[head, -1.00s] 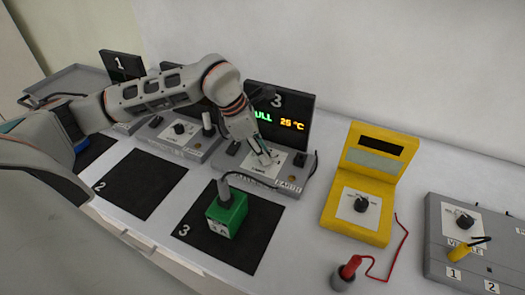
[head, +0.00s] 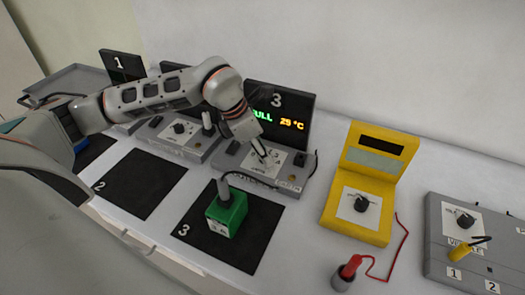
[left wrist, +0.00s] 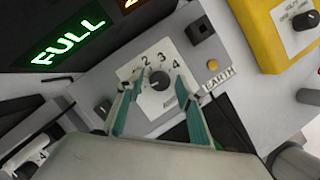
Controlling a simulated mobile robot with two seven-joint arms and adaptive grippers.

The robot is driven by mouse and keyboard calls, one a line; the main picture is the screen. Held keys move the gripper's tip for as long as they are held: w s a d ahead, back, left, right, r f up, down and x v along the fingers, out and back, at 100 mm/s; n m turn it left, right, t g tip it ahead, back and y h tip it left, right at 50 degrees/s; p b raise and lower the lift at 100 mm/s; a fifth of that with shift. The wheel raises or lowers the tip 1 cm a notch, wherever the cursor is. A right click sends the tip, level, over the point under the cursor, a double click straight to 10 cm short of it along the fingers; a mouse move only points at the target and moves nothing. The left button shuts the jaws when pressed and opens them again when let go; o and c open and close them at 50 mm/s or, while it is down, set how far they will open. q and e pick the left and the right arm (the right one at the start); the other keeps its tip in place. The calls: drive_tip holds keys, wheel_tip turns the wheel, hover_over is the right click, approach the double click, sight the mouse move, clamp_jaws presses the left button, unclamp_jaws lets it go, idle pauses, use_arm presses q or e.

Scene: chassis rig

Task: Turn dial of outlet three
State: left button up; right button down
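Outlet three is the grey unit (head: 228,161) under the black screen marked 3 (head: 306,108), which reads a green "FULL" and a yellow temperature. Its dark round dial (left wrist: 159,80) sits on a white label with numbers 1 to 4. My left gripper (head: 265,160) points down at this label and hides much of the dial in the head view. In the left wrist view the left gripper's two green fingers (left wrist: 155,88) are apart, one on each side of the dial, with visible gaps. Contact with the dial is not seen. My right gripper is not in view.
A green block (head: 227,216) with a cable to outlet three stands on the black mat marked 3 (head: 190,240). A yellow meter (head: 340,213) is to the right, with a red probe (head: 350,268). A grey box (head: 440,235) is at far right. Outlet two is left.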

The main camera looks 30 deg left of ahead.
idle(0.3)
use_arm(q)
drive_tip(key=v, duration=1.2)
idle(0.3)
